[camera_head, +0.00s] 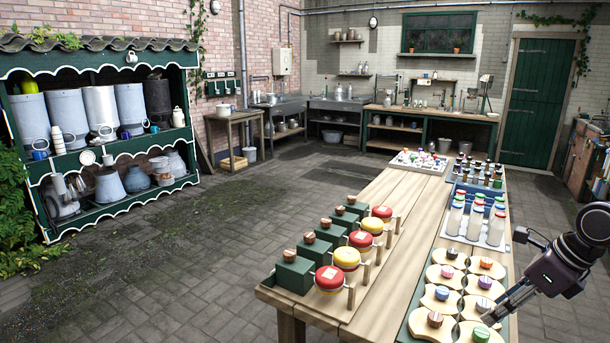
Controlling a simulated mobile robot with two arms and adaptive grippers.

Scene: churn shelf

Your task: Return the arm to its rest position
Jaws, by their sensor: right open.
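My right gripper (505,270) comes in from the right edge, above the right side of the long wooden table (395,240). Its fingers are open and nothing is held between them. A green board (419,318) with several pale round pieces lies under and left of it, each piece topped with a coloured knob. A lower fingertip overlaps the pieces in the picture; I cannot tell whether it touches. My left gripper is not in view.
Green blocks (294,273) with red and yellow discs line the table's left side. White-bodied bottles (454,219) stand in a tray farther back. A green shelf (118,147) with metal churns stands at the left. The paved floor (190,260) between is clear.

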